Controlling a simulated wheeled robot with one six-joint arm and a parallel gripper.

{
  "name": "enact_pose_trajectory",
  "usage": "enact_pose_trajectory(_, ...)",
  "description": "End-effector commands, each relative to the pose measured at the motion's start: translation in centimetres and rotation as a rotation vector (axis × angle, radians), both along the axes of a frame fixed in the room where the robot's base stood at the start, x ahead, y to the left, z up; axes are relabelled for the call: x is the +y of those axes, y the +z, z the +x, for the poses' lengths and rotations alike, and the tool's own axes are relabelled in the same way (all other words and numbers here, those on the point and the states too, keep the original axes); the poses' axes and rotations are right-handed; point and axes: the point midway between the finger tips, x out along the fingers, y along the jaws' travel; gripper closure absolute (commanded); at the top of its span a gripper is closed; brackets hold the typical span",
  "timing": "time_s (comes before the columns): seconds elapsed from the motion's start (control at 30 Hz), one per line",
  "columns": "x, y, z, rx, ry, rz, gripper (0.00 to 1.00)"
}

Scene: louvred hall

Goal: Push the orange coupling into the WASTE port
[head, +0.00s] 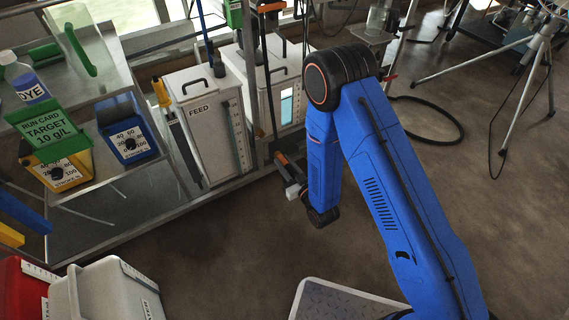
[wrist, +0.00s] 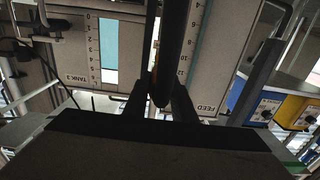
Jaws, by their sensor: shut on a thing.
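My gripper (head: 282,170) is low in front of the tanks in the head view, at the end of my blue arm. In the wrist view my gripper (wrist: 160,92) has its two dark fingers closed around the orange coupling (wrist: 159,99), which looks dark brownish-orange in shadow. A dark hose (wrist: 174,35) runs from it towards the top of that picture. In the head view a small orange patch (head: 281,158) shows at the fingers. I cannot make out a WASTE label or port in either view.
The FEED tank (head: 202,130) and another pale tank (head: 285,85) stand behind my gripper. The wrist view shows them upside down. Blue (head: 130,142) and yellow (head: 62,172) dial boxes sit left. A grey bin (head: 105,292) is at lower left. Floor right of my arm is mostly clear.

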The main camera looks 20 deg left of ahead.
Motion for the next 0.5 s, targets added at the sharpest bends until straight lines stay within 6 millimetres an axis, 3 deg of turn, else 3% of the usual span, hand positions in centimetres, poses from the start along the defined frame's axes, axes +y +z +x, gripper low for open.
enact_pose_trajectory(0.5, 3.7, 0.1, 3.0, -0.002, 0.002, 0.002, 1.00)
